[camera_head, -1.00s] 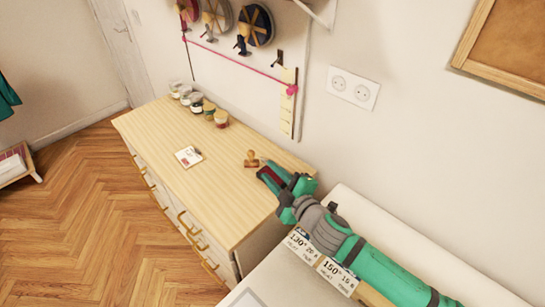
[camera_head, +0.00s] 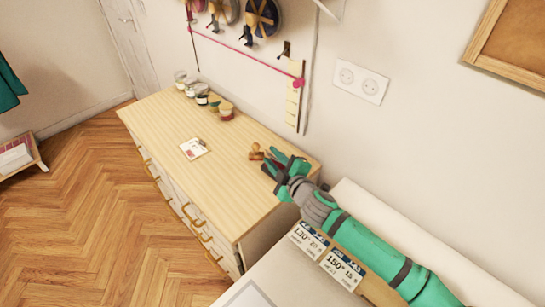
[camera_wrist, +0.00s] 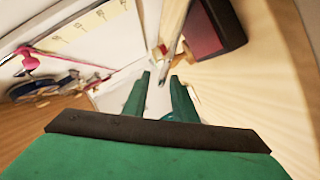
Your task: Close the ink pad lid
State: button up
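The ink pad shows in the wrist view (camera_wrist: 204,30) as a dark case with a red surface, cut by the top edge. It lies above and right of my fingertips. A pale strip with a grey edge stands at its left; I cannot tell if this is the lid. In the head view, the dark red ink pad (camera_head: 267,169) is mostly hidden by my gripper (camera_head: 276,166) at the dresser's right end. My gripper's two fingers also show in the wrist view (camera_wrist: 160,76), apart with nothing seen between them. I cannot tell if they touch the pad.
A wooden stamp (camera_head: 256,152) stands beside my gripper on the dresser top (camera_head: 225,175). A small white card (camera_head: 193,149) lies farther left. Several jars (camera_head: 202,95) line the back. A white board (camera_head: 285,275) with labels is below my arm. The dresser's middle is clear.

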jog(key=shift+w+a+f, duration=0.1)
jog(key=shift+w+a, duration=0.15)
jog(key=shift+w, duration=0.1)
jog(key=shift+w, duration=0.1)
grip_shut()
jog(key=shift+d, duration=0.3)
dwell(0.7)
